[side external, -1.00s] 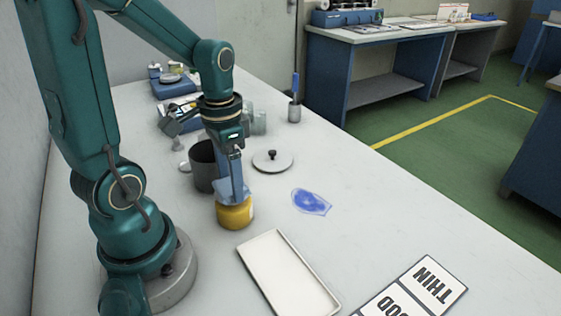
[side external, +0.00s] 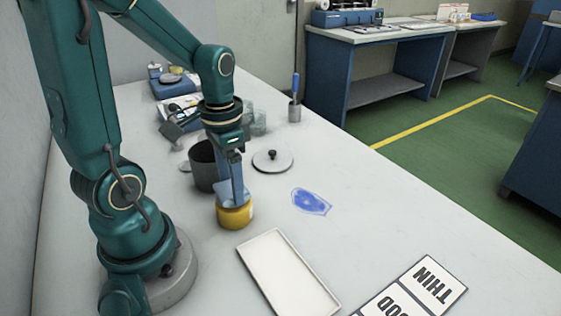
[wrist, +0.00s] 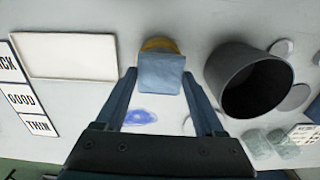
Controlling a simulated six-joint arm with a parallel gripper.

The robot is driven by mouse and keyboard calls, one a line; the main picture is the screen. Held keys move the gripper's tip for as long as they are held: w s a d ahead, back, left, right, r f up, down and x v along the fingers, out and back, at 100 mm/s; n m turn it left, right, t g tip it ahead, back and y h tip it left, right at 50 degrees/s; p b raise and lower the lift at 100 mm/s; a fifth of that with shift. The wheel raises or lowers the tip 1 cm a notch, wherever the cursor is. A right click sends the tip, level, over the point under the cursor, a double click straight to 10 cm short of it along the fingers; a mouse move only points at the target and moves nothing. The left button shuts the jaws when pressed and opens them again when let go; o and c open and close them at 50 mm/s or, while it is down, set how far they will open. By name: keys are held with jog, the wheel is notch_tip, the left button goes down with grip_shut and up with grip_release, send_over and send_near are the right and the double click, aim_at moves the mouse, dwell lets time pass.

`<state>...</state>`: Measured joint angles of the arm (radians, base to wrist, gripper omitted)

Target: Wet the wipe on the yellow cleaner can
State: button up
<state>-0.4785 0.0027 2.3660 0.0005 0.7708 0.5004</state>
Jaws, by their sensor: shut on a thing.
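The yellow cleaner can (side external: 236,216) stands on the bench beside the grey pot. My gripper (side external: 231,190) points down over it, shut on the blue wipe (wrist: 161,73). The wipe is at the can's top and appears to touch it; exact contact is hard to tell. In the wrist view the wipe covers most of the can, and only a yellow edge of the can (wrist: 158,44) shows behind it.
A dark grey pot (side external: 203,166) stands close behind the can, with a round lid (side external: 272,161) to its right. A blue patch (side external: 311,202) lies on the bench. A white tray (side external: 286,275) and a label board (side external: 425,285) are in front. Bench between them is clear.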

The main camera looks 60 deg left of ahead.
jog(key=shift+r, duration=3.5)
